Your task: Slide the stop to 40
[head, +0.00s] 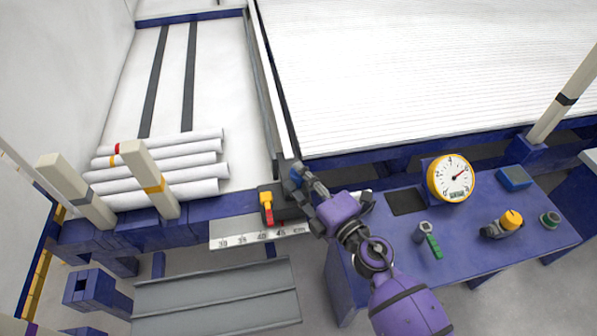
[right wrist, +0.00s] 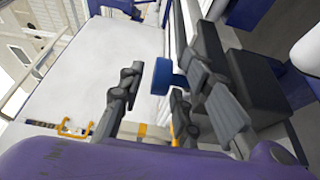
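The stop (head: 285,208) is a dark block on the rail, with a yellow lever (head: 266,199) and a red pointer (head: 269,219). The pointer is over the white cm scale (head: 238,239), near the 40 label and slightly to its right; the exact reading is too small to tell. A blue knob (right wrist: 161,77) is at the stop's far side. My right gripper (head: 303,181) is beside this knob. In the right wrist view its fingers are open, with the knob between them, closer to the right-hand finger. I cannot tell if they touch. My left gripper is not in view.
A grey tray (head: 215,298) is below the scale. The blue table (head: 465,225) at right carries a gauge (head: 451,179), a green-handled tool (head: 433,243) and a yellow-topped tool (head: 508,222).

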